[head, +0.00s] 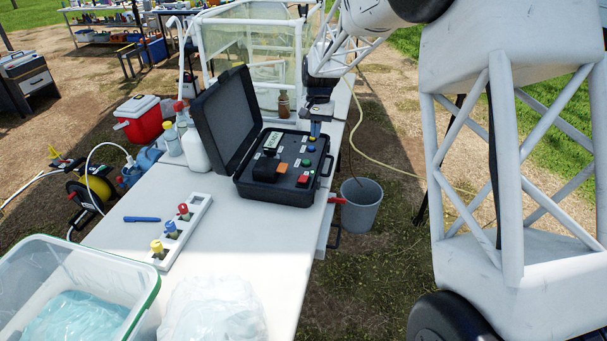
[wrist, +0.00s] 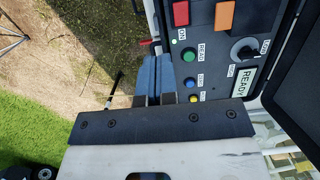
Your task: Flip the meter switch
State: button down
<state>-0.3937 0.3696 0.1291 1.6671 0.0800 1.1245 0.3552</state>
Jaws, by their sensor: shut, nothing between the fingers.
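The meter is a black open case (head: 262,192) on the white table, with a panel of controls. A red switch (head: 303,181) sits at the panel's near right corner; it also shows at the top of the wrist view (wrist: 181,13), with a label that seems to read "ON" beside it. The display (wrist: 246,85) reads "READY". My gripper (head: 316,131) is shut and empty, with blue fingers, over the case's far right edge. In the wrist view the fingers (wrist: 155,65) lie beside the panel, apart from the red switch.
The panel also holds an orange block (wrist: 224,15), a green READ button (wrist: 189,55), a blue button (wrist: 190,83), a yellow button (wrist: 193,98) and a knob (wrist: 243,50). The raised lid (head: 222,115) stands left. A grey bucket (head: 361,207) stands right of the table.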

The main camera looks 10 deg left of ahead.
aim_at(303, 180)
jog(key=shift+w+a+f, duration=0.55)
jog(key=shift+a+f, duration=0.3)
jog(key=shift+a, duration=0.1)
jog(key=shift+w+a+f, duration=0.5)
jog(key=shift+a+f, duration=0.3)
jog(key=shift+a, duration=0.1)
jog(key=s+f, duration=0.1)
jog(key=f, duration=0.8)
jog(key=s+f, duration=0.1)
jog(key=f, duration=0.3)
jog(key=shift+s+f, duration=0.35)
jog(key=shift+f, duration=0.05)
